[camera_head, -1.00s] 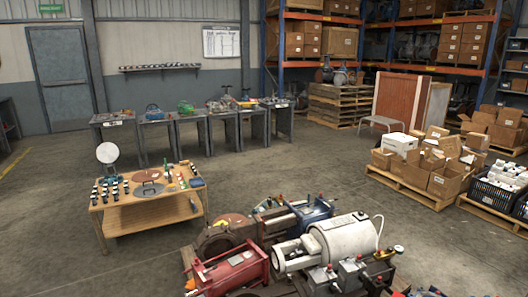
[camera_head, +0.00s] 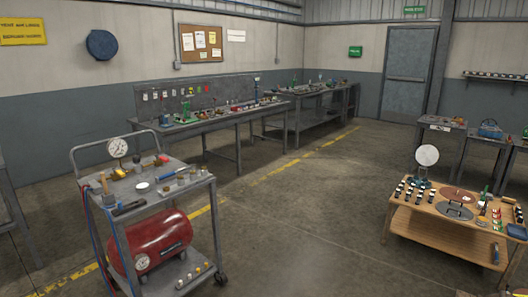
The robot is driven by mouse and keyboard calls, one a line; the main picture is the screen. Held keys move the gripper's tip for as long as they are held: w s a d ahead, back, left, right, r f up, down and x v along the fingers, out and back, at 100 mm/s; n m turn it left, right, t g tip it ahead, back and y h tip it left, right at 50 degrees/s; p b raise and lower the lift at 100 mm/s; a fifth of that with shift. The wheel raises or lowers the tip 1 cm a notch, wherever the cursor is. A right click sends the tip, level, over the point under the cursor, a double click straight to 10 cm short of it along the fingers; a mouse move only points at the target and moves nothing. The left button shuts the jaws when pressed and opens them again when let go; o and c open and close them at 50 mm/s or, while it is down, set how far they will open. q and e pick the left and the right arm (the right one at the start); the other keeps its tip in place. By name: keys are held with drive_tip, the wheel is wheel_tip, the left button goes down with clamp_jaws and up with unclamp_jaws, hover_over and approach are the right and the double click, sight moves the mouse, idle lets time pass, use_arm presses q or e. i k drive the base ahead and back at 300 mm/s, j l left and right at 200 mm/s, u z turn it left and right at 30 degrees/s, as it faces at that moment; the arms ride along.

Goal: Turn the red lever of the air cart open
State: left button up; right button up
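The air cart (camera_head: 205,181) stands at the left front of the head view. It is a grey metal cart on wheels with a red air tank (camera_head: 150,245) on its lower part and a round gauge (camera_head: 118,148) above its top. On the cart's top lie small fittings, tools and a red-tipped part (camera_head: 162,160), which may be the red lever; it is too small to tell. Blue hoses hang at the cart's left side. Neither of my grippers is in view.
A wooden table (camera_head: 440,232) with small parts and a round white disc stands at right. Long grey workbenches (camera_head: 225,122) run along the back wall. Open concrete floor (camera_head: 310,225) lies between the cart and the wooden table, with a yellow floor line crossing it.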

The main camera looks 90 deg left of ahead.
sight(163, 158)
drive_tip(key=u, duration=3.55)
drive_tip(key=i+u, duration=0.1)
drive_tip(key=i, duration=0.3)
